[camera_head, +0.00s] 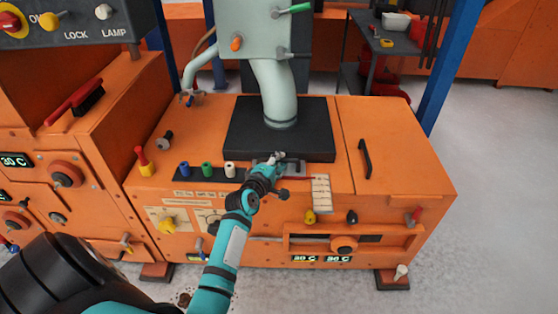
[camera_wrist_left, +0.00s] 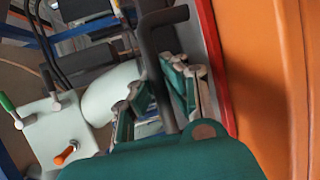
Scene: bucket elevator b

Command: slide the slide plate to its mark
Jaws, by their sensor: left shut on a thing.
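The slide plate (camera_head: 295,172) is a grey plate with a dark bar handle, at the front edge of the black base on the orange machine. My left gripper (camera_head: 276,160) is at its handle and hides part of the plate. In the left wrist view, the dark handle (camera_wrist_left: 157,70) passes between the fingers of my gripper (camera_wrist_left: 158,98), which is shut on it. The plate's grey face and a red edge (camera_wrist_left: 220,70) run beside it. A pale ruled scale (camera_head: 321,191) lies to the right of the gripper; its mark is too small to read. My right gripper is not in view.
A grey-green pipe (camera_head: 272,92) rises behind the gripper from the black base (camera_head: 315,140). Blue, green and white knobs (camera_head: 207,169) stand to the left. A black handle (camera_head: 366,158) is on the right cover. Open floor (camera_head: 490,200) lies to the right.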

